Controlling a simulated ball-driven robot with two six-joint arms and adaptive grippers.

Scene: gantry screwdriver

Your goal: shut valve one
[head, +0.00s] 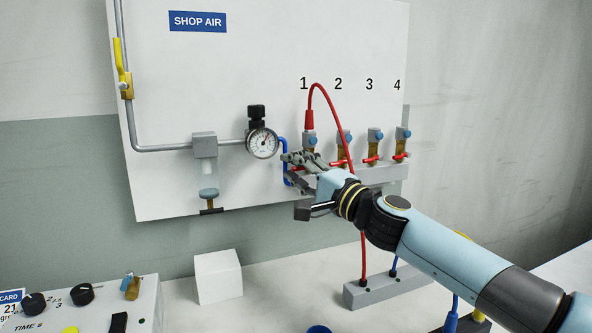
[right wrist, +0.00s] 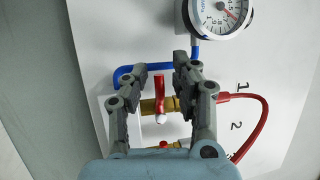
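Valve one sits under the number 1 on the white panel (head: 250,60), mostly hidden by my right gripper (head: 298,163) in the head view. In the right wrist view its brass body (right wrist: 148,106) and red handle (right wrist: 158,90) show. The handle lies across the body. My right gripper (right wrist: 160,70) is open, with one finger on each side of the red handle. I cannot tell whether a finger touches it. A red hose (head: 325,92) plugs into the fitting (head: 309,141) above valve one. My left gripper is not in view.
Valves two (head: 345,145), three (head: 374,147) and four (head: 402,143) stand close to the right. The pressure gauge (head: 263,143) and blue tube (head: 284,162) are close on the left. A white block (head: 218,277) and control box (head: 100,308) are below.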

